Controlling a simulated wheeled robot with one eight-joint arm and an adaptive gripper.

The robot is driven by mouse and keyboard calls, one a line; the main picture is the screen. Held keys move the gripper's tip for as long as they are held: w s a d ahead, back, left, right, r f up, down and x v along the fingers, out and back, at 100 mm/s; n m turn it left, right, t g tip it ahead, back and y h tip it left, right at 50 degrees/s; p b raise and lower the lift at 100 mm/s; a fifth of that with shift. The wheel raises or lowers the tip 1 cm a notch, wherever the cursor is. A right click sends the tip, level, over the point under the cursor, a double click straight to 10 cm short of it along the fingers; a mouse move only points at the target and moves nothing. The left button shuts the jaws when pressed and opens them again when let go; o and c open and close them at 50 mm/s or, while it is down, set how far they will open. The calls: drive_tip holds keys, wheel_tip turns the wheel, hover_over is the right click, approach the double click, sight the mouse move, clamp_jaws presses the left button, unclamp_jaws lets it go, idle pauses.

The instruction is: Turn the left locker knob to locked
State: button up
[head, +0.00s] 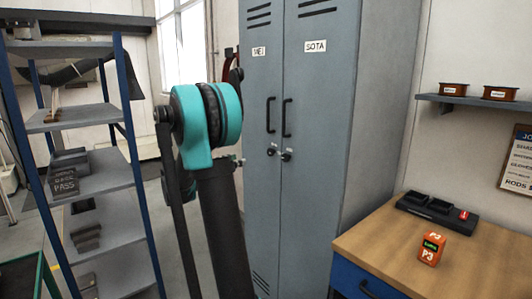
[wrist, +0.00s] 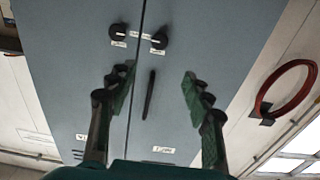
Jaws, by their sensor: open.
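The grey locker (head: 312,210) has a left door labelled MEI (head: 259,51) and a right door labelled SOTA. The left knob (head: 271,152) is small and dark, below the left door's handle; the right knob (head: 287,156) is beside it. The wrist view is turned over, so the left knob (wrist: 159,41) appears right of the right knob (wrist: 117,33). Small white tags surround both; I cannot read the knob's setting. My gripper (wrist: 158,78) is open and empty, its fingers either side of the left door's handle (wrist: 150,94) in the picture, apart from the knob.
A blue-framed shelf rack (head: 100,185) stands at left. A wooden-topped bench (head: 470,262) at right carries an orange box (head: 432,248) and a black tray (head: 437,210). A red hose loop (wrist: 287,88) hangs on the wall beside the locker. My arm hides part of the locker's left side.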

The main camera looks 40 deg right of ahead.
sight(269, 152)
drive_tip(key=d, duration=1.1)
drive_tip(key=w+d, duration=0.1)
drive_tip(key=d, duration=0.4)
drive_tip(key=shift+w+d, duration=0.1)
drive_tip(key=shift+d, duration=0.25)
drive_tip(key=c, duration=1.1)
